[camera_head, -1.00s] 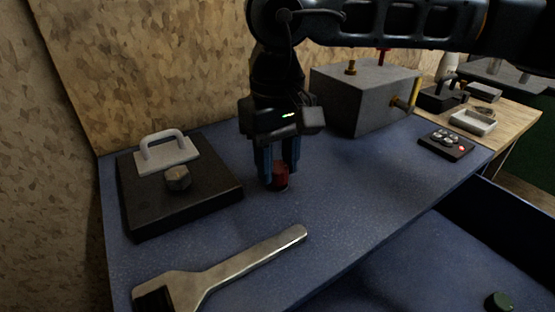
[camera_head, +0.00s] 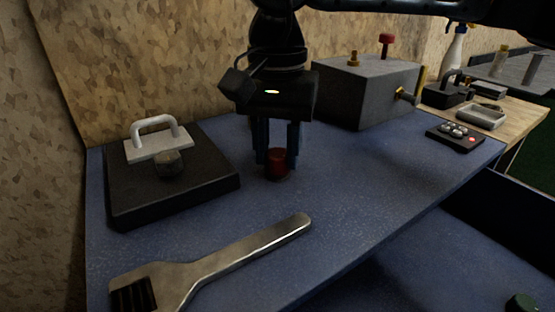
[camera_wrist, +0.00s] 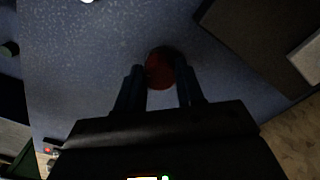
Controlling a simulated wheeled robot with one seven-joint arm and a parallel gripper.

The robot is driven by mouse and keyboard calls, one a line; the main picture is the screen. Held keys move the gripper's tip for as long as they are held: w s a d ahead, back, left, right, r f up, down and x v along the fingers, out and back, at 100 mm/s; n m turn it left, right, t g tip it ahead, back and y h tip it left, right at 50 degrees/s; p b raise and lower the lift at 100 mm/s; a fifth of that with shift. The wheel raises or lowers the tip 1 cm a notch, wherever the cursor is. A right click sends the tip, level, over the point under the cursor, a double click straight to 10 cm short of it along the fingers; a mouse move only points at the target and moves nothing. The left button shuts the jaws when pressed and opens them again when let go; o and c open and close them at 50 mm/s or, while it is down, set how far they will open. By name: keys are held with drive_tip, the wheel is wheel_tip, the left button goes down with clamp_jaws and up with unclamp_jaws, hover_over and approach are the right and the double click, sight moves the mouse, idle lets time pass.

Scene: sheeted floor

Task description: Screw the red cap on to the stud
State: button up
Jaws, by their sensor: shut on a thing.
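The red cap (camera_head: 278,164) is between the two fingers of my gripper (camera_head: 278,158), low at the blue bench top. My gripper points down and is shut on the cap. The cap also shows between the fingers in the wrist view (camera_wrist: 159,68). I cannot tell whether its underside touches the bench. A short upright brass stud (camera_head: 354,60) stands on top of the grey block (camera_head: 368,95), behind and to the right of my gripper. Its top is bare.
The grey block also carries a red-topped post (camera_head: 387,44) and a brass side fitting (camera_head: 406,95). A black plate (camera_head: 200,190) with a handle and knob lies left. A wide metal tool (camera_head: 235,248) lies in front. A small button box (camera_head: 456,137) sits right.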

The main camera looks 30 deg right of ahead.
drive_tip(key=m+b, duration=0.3)
drive_tip(key=m, duration=0.3)
drive_tip(key=shift+f, duration=0.15)
drive_tip(key=m+b, duration=0.1)
drive_tip(key=m, duration=0.3)
drive_tip(key=shift+r+b, duration=0.2)
drive_tip(key=shift+b, duration=0.15)
drive_tip(key=o, duration=1.1)
drive_tip(key=shift+o, duration=0.2)
drive_tip(key=shift+c, duration=0.8)
drive_tip(key=shift+n, duration=0.3)
